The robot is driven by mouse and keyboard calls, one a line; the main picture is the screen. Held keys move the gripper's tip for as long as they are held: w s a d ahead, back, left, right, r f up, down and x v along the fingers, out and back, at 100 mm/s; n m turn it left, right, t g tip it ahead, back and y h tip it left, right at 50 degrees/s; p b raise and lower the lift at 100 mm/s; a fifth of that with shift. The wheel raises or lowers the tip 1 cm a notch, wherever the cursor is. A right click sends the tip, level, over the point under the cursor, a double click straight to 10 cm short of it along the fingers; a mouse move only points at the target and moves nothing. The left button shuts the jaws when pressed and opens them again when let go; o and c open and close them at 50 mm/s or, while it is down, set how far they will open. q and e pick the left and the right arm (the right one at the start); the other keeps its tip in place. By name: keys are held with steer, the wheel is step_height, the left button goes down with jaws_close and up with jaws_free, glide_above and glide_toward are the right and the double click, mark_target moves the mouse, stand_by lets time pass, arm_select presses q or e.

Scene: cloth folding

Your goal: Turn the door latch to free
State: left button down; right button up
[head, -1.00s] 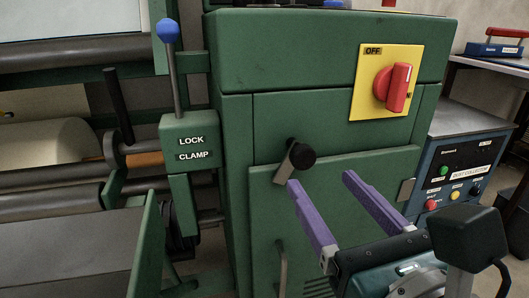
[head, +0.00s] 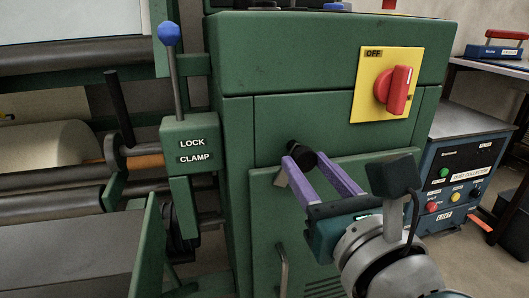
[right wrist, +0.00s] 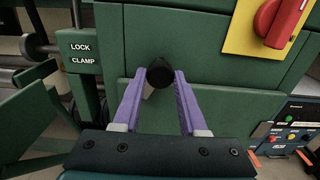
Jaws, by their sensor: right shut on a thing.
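The door latch has a black round knob (head: 302,156) on a short grey plate (head: 281,179), at the top edge of the green cabinet door (head: 262,215). In the right wrist view the knob (right wrist: 159,73) sits between my purple fingertips. My right gripper (head: 306,163) is shut on the knob, one finger on each side. The plate is mostly hidden behind the fingers. My left gripper is not in view.
A yellow plate with a red rotary switch (head: 398,90), marked OFF, is at the upper right of the cabinet. A blue-knobbed lever (head: 171,75) rises from the lock clamp box (head: 191,145) at left. A blue control box (head: 459,175) stands at right.

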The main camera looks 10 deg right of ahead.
jaws_close()
steer(key=shift+m, duration=0.3)
steer(key=m+b, duration=0.1)
steer(key=m, duration=0.1)
steer(key=shift+m, duration=0.3)
steer(key=m+b, duration=0.1)
steer(key=m, duration=0.2)
steer(key=shift+m, duration=0.3)
steer(key=m+b, duration=0.1)
steer(key=m, duration=0.3)
steer(key=shift+m, duration=0.8)
steer(key=shift+r, duration=0.1)
